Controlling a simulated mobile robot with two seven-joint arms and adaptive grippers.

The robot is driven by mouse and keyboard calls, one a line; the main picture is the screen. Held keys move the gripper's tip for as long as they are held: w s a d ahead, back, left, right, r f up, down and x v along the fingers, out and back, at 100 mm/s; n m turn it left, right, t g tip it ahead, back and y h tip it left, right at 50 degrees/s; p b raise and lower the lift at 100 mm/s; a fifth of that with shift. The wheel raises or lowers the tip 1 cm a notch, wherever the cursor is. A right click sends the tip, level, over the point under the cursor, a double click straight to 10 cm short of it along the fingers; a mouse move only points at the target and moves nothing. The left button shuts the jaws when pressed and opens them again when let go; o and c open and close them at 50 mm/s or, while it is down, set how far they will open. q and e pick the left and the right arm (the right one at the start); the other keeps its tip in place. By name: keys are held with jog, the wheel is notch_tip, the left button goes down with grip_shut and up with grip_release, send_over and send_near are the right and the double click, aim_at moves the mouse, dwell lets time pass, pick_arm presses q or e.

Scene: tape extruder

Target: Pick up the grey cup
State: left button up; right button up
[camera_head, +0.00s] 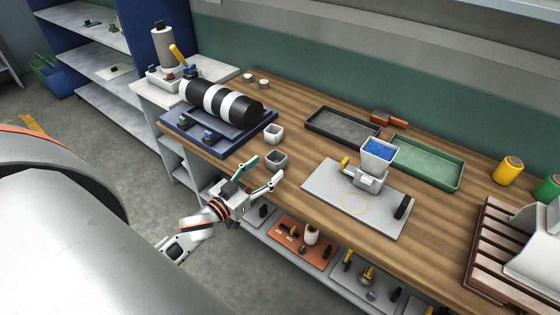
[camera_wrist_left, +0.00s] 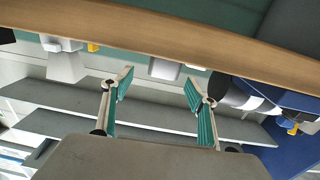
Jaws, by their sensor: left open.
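The grey cup (camera_head: 276,160) stands upright on the wooden workbench near its front edge. A lighter, whitish cup (camera_head: 274,134) stands just behind it. My left gripper (camera_head: 268,169) is open at the bench's front edge, its two fingers spread toward the grey cup. Nothing is held, and the cup's near side is close to the fingertips; contact cannot be told. In the left wrist view, which looks upside down, the open fingers (camera_wrist_left: 159,78) show with a pale cup (camera_wrist_left: 164,68) beyond them; which cup cannot be told. My right gripper is not in view.
A black-and-white striped roll (camera_head: 221,103) on a blue base stands left of the cups. A grey board (camera_head: 330,185) with a blue-filled hopper (camera_head: 378,154) lies to the right. Dark (camera_head: 315,131) and green (camera_head: 440,172) trays are behind. A shelf with parts runs below the bench.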

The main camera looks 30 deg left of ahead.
aim_at(270, 163)
pick_arm(q)
jog(key=w, duration=0.6)
jog(key=shift+w, duration=0.25)
jog(key=shift+c, duration=0.3)
jog(key=c, duration=1.1)
